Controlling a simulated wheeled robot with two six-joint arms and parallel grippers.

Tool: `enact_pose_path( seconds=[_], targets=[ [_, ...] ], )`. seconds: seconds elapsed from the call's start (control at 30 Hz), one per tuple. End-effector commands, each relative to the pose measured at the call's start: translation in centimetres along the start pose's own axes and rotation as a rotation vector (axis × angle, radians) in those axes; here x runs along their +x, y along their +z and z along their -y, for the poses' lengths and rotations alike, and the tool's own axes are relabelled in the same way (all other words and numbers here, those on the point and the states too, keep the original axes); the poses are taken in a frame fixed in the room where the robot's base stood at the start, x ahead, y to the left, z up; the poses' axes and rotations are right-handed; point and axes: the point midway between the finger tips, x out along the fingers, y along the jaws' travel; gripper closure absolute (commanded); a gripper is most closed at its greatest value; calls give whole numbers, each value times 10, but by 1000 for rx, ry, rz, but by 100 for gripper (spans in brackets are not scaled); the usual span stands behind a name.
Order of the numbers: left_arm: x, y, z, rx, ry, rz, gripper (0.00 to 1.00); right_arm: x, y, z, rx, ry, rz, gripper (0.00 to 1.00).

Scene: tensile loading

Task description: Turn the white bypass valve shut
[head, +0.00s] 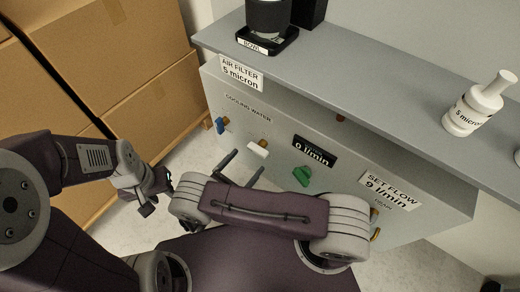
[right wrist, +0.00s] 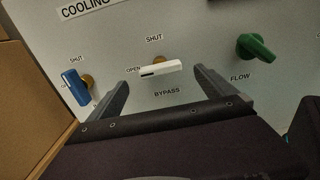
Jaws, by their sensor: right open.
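The white bypass valve handle (head: 258,150) is on the front of the grey cooling-water panel. In the right wrist view the white handle (right wrist: 162,69) lies nearly level on its brass stem, its end pointing left at the OPEN label; SHUT is printed above it. My right gripper (head: 246,164) is open and empty just in front of the valve. In the right wrist view its fingers (right wrist: 160,80) are spread on either side of the handle, with no contact visible. My left gripper (head: 158,192) hangs away to the left, near the boxes; its opening is unclear.
A blue handle (right wrist: 74,88) is left of the bypass valve and a green flow knob (right wrist: 256,47) is right of it. The flow display (head: 314,151) reads 0 l/min. Cardboard boxes (head: 120,60) stand left. A white bottle (head: 478,106) stands on the grey top.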

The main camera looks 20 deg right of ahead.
Motion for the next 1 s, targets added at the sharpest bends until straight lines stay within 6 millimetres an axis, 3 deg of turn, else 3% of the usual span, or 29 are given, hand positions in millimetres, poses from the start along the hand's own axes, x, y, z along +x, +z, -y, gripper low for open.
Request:
enact_pose_path(
  seconds=[0.1, 0.3, 0.67, 0.9, 1.0],
  targets=[
    [-11, -1, 0, 0, 0, 0, 64, 27, 4, 1, -2, -6, 1, 5],
    [-16, -2, 0, 0, 0, 0, 64, 61, 2, 1, 0, -3, 1, 5],
    [-16, -2, 0, 0, 0, 0, 64, 72, 1, 0, 1, 0, 1, 5],
    [-16, -2, 0, 0, 0, 0, 64, 71, 1, 0, 1, 0, 1, 68],
    [-16, -2, 0, 0, 0, 0, 64, 71, 1, 0, 3, 0, 1, 68]
  ],
)
